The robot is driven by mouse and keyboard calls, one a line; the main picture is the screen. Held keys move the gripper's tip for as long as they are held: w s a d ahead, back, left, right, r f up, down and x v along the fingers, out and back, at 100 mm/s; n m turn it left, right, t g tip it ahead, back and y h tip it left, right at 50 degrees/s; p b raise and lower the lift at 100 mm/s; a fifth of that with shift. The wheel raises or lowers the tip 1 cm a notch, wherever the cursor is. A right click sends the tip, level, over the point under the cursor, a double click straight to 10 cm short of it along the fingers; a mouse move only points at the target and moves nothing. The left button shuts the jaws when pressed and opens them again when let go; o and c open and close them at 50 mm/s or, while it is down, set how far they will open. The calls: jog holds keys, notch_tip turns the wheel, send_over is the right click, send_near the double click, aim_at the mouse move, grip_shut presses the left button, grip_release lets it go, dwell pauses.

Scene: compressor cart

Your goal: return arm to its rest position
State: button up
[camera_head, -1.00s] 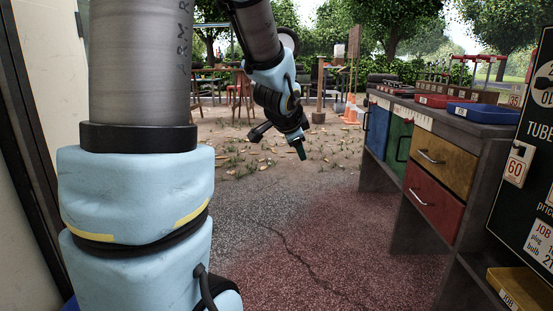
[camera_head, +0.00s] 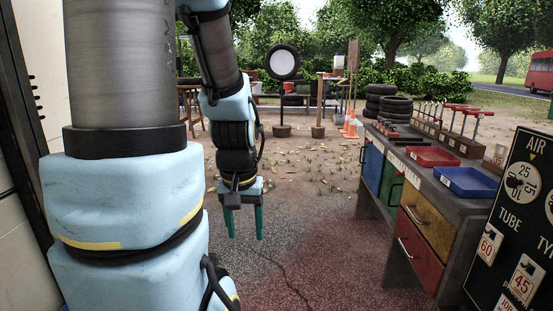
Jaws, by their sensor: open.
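My arm rises at the left of the view, and its far part hangs down behind the thick near link. My gripper (camera_head: 245,232) points down, with two green fingers apart and nothing between them. It hangs in the open over the paved ground, left of the workbench and clear of it. Part of the arm is cut off by the top edge of the picture.
A workbench (camera_head: 459,209) with coloured drawers stands at the right, bearing a red tray (camera_head: 432,156) and a blue tray (camera_head: 466,182). Stacked tyres (camera_head: 396,107) and orange cones (camera_head: 351,128) stand behind. The middle ground is clear.

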notch_tip(320, 180, up, 21)
jog(key=p, duration=1.8)
jog(key=shift+f, duration=0.1)
